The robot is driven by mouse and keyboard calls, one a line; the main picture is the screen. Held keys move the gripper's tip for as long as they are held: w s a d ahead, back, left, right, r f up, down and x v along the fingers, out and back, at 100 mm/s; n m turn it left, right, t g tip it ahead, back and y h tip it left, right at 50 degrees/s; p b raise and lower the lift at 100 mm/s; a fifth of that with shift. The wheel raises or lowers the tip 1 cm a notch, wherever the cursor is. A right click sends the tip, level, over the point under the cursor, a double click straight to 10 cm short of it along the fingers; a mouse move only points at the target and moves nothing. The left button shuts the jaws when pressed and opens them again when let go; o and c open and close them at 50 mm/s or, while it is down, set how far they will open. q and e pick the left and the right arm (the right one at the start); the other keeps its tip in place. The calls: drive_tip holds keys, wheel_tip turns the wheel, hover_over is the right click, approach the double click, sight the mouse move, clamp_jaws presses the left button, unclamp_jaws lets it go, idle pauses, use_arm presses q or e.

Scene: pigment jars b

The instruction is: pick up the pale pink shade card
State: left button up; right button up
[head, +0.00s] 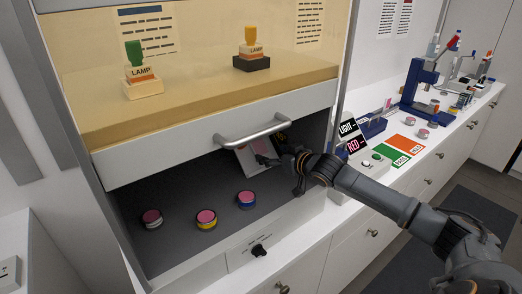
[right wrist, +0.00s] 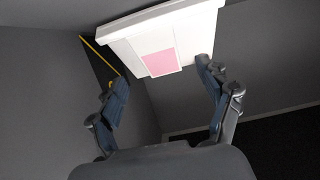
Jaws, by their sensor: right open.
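The pale pink shade card (right wrist: 158,62) shows in the right wrist view as a pink patch on a white card, against a white slanted holder (right wrist: 112,44). The holder (head: 241,158) also stands tilted at the back of the open booth in the head view, partly hidden by my right gripper. My right gripper (head: 281,160) reaches into the booth from the right. In the wrist view, its two fingers (right wrist: 162,76) are spread wide, with the card between and beyond them. I cannot tell the exact gap to the card. My left gripper is not in view.
Three pink-topped jars (head: 152,218), (head: 206,219), (head: 246,200) stand on the dark booth floor. The raised front panel with its bar handle (head: 252,132) hangs above my arm. A sign stand (head: 350,142) and coloured mats (head: 404,143) are on the right counter.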

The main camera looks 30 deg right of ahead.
sight(261, 150)
drive_tip(key=p+x, duration=0.1)
drive_tip(key=x, duration=0.3)
drive_tip(key=shift+w, duration=0.15)
drive_tip(key=c, duration=1)
